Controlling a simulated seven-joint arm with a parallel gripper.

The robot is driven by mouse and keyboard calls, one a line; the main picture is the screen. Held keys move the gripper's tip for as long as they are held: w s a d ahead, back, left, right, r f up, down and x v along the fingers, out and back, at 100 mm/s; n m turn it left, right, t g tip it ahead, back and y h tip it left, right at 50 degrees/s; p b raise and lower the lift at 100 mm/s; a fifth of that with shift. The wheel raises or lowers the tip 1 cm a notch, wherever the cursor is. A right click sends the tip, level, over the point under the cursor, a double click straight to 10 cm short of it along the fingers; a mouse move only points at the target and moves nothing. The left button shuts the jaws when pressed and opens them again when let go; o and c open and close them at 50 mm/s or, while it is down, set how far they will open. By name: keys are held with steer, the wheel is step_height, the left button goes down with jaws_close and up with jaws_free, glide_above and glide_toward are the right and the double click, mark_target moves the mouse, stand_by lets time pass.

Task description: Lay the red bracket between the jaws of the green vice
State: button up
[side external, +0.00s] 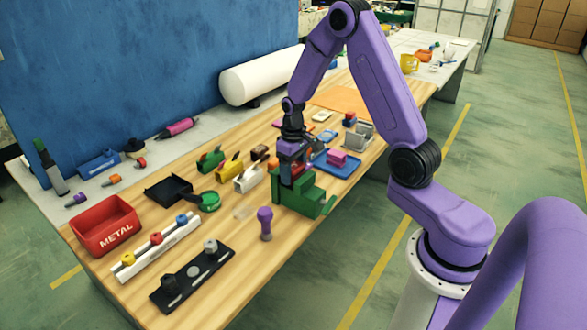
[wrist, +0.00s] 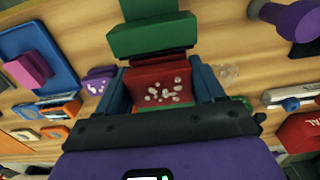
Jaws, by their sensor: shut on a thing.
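The green vice (side external: 303,196) stands near the front edge of the wooden bench, and its blocks fill the top middle of the wrist view (wrist: 155,38). The red bracket (wrist: 160,92), dotted with pale specks, lies between the two blue fingers of my gripper (wrist: 161,86), which is shut on it. My gripper (side external: 291,150) points down right at the vice in the side view. The bracket overlaps the vice's near part in the wrist view; whether it touches the jaws I cannot tell. In the side view the gripper and vice mostly hide the bracket.
A purple-headed peg (side external: 265,222) stands left of the vice. A blue tray (side external: 322,168) with a pink block (side external: 337,157) lies to its right. Green, yellow and white clamp-like pieces stand behind and left. A red METAL bin (side external: 104,226) is at the far left.

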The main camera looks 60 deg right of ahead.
steer(key=shift+f, duration=0.75)
steer(key=o, duration=1.2)
steer(key=shift+r, duration=0.1)
steer(key=shift+r, duration=2.4)
